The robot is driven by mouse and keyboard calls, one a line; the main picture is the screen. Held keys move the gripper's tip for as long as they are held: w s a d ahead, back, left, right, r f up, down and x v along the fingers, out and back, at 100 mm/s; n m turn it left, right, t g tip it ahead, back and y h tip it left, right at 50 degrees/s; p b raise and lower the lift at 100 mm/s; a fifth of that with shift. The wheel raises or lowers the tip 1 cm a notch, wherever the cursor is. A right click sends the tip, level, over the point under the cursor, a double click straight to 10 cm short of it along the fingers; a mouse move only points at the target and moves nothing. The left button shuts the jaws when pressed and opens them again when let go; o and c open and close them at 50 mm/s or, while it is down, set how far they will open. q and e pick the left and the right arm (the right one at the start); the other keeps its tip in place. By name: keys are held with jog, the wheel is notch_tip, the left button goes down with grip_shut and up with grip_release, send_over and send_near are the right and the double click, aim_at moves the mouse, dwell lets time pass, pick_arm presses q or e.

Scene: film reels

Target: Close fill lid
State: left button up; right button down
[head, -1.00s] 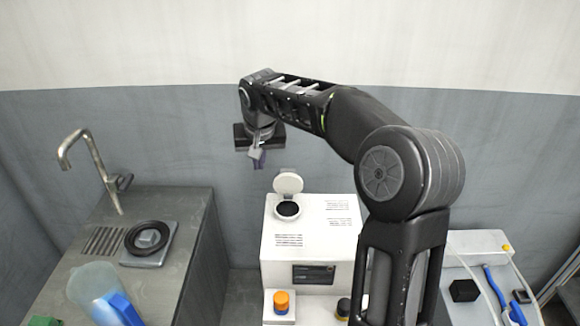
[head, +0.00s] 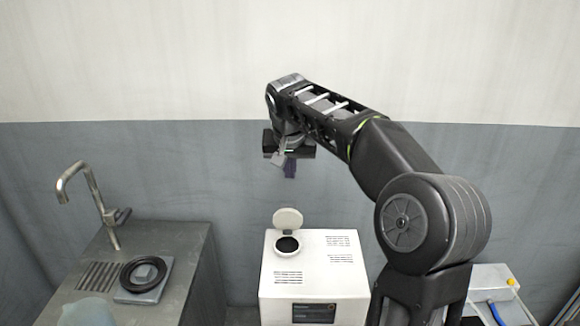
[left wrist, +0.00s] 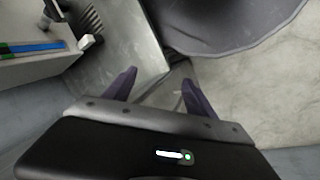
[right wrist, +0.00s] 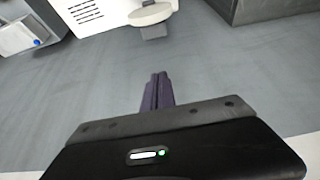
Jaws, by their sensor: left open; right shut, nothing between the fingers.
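The fill lid (head: 288,218) is a round white flap standing raised on its hinge at the back of a dark round fill opening (head: 287,245). Both are on top of the white machine (head: 340,265). In the right wrist view the lid (right wrist: 151,14) shows near the top edge. My right gripper (head: 290,172) is shut and empty, above and behind the lid and apart from it; its fingertips also show in the right wrist view (right wrist: 158,78). My left gripper (left wrist: 157,80) is open and empty in the left wrist view and out of the head view.
A grey counter (head: 185,245) with a tap (head: 88,195) and a black ring (head: 142,273) on a small scale-like base stands at left. A white bench (head: 487,277) with a blue-handled item (head: 497,313) is at right. A grey wall is behind.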

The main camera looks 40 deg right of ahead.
aim_at(288, 216)
notch_tip(288, 216, down, 6)
jog(key=shift+s+a+f+p, duration=0.2)
jog(key=shift+s+a+p, duration=0.15)
jog(key=shift+s, duration=0.05)
dwell(0.4)
